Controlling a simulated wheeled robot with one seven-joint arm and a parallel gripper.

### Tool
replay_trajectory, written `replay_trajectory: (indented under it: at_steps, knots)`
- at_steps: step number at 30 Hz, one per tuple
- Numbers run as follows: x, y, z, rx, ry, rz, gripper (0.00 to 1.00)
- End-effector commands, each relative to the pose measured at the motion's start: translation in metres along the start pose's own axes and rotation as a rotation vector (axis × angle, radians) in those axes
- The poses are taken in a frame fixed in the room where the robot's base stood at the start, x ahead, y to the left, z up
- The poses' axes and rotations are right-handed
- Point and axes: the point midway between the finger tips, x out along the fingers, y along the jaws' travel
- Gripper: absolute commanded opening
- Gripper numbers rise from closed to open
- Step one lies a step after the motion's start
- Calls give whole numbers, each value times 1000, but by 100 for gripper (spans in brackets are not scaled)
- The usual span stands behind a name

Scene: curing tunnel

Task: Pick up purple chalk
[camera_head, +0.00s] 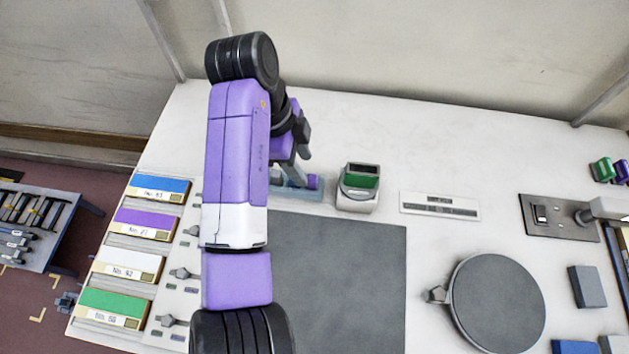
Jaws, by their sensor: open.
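A small purple piece (313,181), which looks like the purple chalk, sits at the right part of a shallow blue-grey tray (300,194) at the back of the white table. My gripper (299,174) is open, right above the tray and beside the purple piece. My purple arm links hide the left part of the tray and much of the gripper. I cannot tell whether a finger touches the chalk.
A box with a green pad (360,187) stands close to the right of the tray. A dark grey mat (350,270) lies in front. Colour-labelled boxes, including a purple-labelled one (145,222), line the left edge. A round grey plate (497,300) is at the right.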

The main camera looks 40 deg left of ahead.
Motion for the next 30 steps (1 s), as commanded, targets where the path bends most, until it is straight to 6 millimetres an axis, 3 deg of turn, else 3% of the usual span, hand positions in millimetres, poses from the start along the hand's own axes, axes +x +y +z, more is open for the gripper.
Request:
replay_trajectory:
  at_steps: [12, 20, 27, 30]
  knots:
    - [49, -3, -6, -1, 0, 0, 45]
    - [52, -4, -5, -1, -1, -1, 45]
    - [52, -4, -5, -1, -1, -1, 0]
    - [52, -4, -5, -1, -1, -2, 0]
